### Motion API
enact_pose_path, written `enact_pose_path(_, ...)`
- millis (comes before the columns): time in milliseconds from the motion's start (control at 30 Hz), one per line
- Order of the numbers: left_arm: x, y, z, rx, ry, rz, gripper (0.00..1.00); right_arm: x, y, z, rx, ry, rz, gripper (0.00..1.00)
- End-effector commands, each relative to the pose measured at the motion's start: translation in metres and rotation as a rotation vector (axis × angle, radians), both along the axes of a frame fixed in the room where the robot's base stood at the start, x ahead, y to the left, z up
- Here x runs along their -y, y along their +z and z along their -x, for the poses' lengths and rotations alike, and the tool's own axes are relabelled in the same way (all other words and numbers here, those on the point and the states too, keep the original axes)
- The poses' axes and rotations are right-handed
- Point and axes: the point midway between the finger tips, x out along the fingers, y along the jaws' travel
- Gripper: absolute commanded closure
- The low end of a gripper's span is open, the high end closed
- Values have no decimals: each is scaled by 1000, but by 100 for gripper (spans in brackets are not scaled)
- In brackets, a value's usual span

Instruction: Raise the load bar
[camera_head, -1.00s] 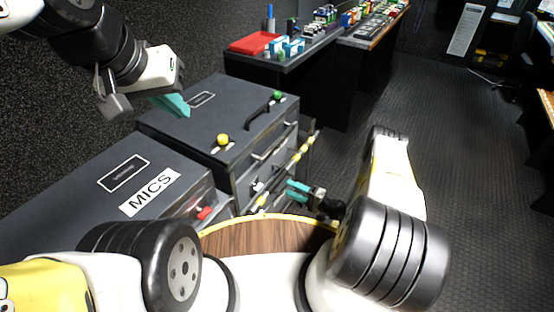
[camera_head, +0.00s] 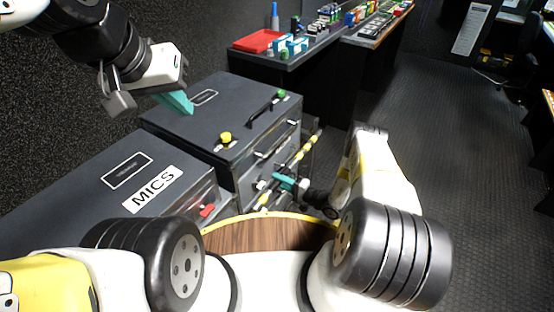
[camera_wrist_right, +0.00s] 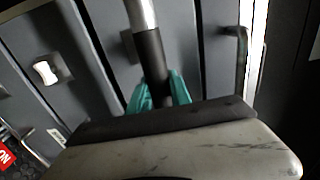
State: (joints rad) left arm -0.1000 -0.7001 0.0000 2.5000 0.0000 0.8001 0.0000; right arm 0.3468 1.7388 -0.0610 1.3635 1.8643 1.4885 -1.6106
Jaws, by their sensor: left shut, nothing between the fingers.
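The load bar (camera_head: 303,150) is a slanted pole with yellow and black bands, in front of the drawers of the far case. In the right wrist view it shows as a silver and black pole (camera_wrist_right: 152,55) running down between my teal fingers. My right gripper (camera_head: 287,182) is at the bar's lower part, with one finger on each side of it (camera_wrist_right: 159,92). The fingers look close to the pole, but I cannot tell whether they grip it. My left gripper (camera_head: 178,103) is shut and empty above the far case.
The far grey case (camera_head: 205,125) has a yellow knob (camera_head: 225,137), a green knob and a black handle on top. A nearer case (camera_head: 110,185) is labelled MICS. A desk (camera_head: 290,62) with a red tray (camera_head: 257,41) stands behind. Open floor (camera_head: 450,130) lies right.

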Motion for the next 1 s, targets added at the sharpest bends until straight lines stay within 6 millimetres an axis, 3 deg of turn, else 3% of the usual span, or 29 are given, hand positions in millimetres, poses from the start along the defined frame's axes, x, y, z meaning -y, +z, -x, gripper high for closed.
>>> enact_pose_path(33, 0, 0, 0, 0, 0, 0, 100, 0, 0, 0, -1, 0, 1, 89)
enact_pose_path(100, 0, 0, 0, 0, 0, 0, 100, 0, 0, 0, -1, 0, 1, 100)
enact_pose_path(1000, 0, 0, 0, 0, 0, 0, 100, 0, -1, 1, -1, 1, 2, 100)
